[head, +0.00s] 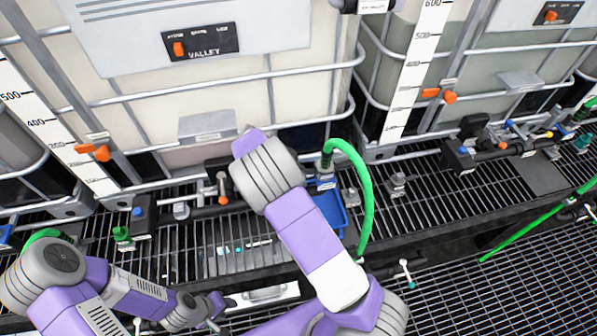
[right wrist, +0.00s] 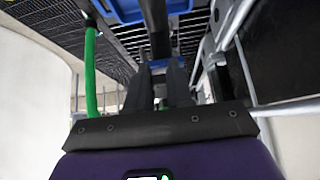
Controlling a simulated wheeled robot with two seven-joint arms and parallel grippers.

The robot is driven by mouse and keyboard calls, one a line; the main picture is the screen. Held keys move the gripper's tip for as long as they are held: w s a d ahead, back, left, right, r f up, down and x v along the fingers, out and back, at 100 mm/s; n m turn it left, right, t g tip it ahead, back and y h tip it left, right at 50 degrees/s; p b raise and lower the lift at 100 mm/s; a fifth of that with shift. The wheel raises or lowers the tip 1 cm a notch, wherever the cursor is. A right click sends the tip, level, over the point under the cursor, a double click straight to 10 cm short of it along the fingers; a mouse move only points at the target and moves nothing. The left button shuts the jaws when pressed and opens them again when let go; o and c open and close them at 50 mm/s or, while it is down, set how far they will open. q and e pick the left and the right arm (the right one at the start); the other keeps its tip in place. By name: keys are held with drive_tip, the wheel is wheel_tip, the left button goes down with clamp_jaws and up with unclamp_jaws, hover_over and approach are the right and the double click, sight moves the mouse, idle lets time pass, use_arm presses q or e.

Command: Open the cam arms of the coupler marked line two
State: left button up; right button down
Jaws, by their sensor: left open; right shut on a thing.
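A coupler (head: 326,163) on a green hose (head: 364,190) stands at the middle tote's outlet, beside my right arm. Its label is too small to read, so I cannot tell whether it is line two, and its cam arms are not clear. My right gripper is hidden behind its wrist in the head view. In the right wrist view it (right wrist: 158,85) is shut on a dark part between its fingers, which I cannot identify surely. The green hose (right wrist: 90,75) runs to its left. My left gripper (head: 214,311) is open at the lower left, apart from the coupler.
A blue tray (head: 331,213) lies on the grating below the coupler. A valve with an orange handle (head: 222,188) sits left of my right wrist. A green coupler (head: 122,238) stands farther left. Caged totes (head: 207,95) block the back. Open grating (head: 470,285) lies at right.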

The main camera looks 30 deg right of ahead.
idle(0.5)
drive_tip(key=c, duration=1)
unclamp_jaws()
drive_tip(key=v, duration=0.7)
drive_tip(key=shift+a, duration=0.25)
